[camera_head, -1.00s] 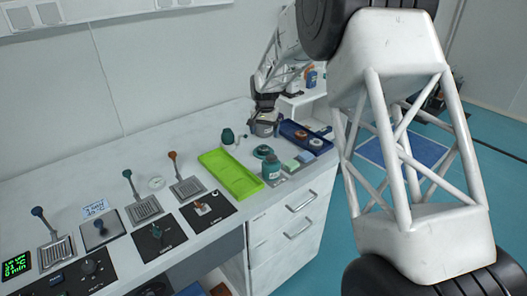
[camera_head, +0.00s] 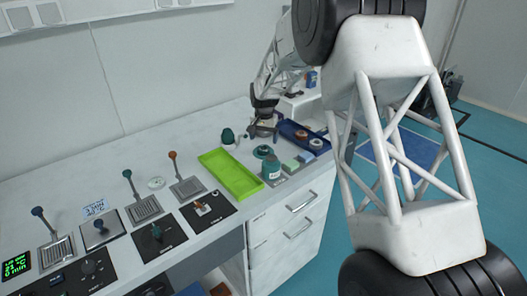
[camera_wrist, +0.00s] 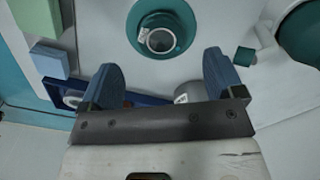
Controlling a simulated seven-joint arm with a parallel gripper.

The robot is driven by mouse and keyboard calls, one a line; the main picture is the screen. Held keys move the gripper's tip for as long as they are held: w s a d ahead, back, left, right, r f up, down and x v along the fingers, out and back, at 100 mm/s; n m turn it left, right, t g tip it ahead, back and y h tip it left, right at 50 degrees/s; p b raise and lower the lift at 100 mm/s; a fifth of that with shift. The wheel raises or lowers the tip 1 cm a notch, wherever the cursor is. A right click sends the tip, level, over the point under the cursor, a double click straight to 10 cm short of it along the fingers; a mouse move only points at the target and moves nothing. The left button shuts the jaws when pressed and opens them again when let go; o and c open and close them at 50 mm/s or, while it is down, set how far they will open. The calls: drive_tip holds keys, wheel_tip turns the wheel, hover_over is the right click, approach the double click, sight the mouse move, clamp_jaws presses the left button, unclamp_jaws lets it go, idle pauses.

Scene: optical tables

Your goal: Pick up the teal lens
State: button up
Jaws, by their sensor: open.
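A teal round piece with a wide flange and a raised open ring, which looks like the teal lens (camera_head: 262,151), lies flat on the bench. In the wrist view the lens (camera_wrist: 160,14) is at the top centre, beyond my fingertips. My gripper (camera_head: 264,133) is just behind it, low over the bench. It is open, and in the wrist view the gap between the blue fingers (camera_wrist: 162,72) holds nothing. The lens is apart from both fingers.
A teal bottle (camera_head: 271,169) stands in front of the lens. Green (camera_head: 291,164) and pale blue (camera_head: 305,157) blocks lie to its right. A dark blue tray (camera_head: 318,152) holds small round parts. A lime tray (camera_head: 230,175) is at left, with a dark green-topped item (camera_head: 228,136) behind.

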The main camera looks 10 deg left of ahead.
sight(264, 148)
drive_tip(key=shift+f, duration=2.6)
drive_tip(key=c, duration=1.1)
drive_tip(key=shift+r, duration=0.1)
drive_tip(key=shift+r, duration=4.95)
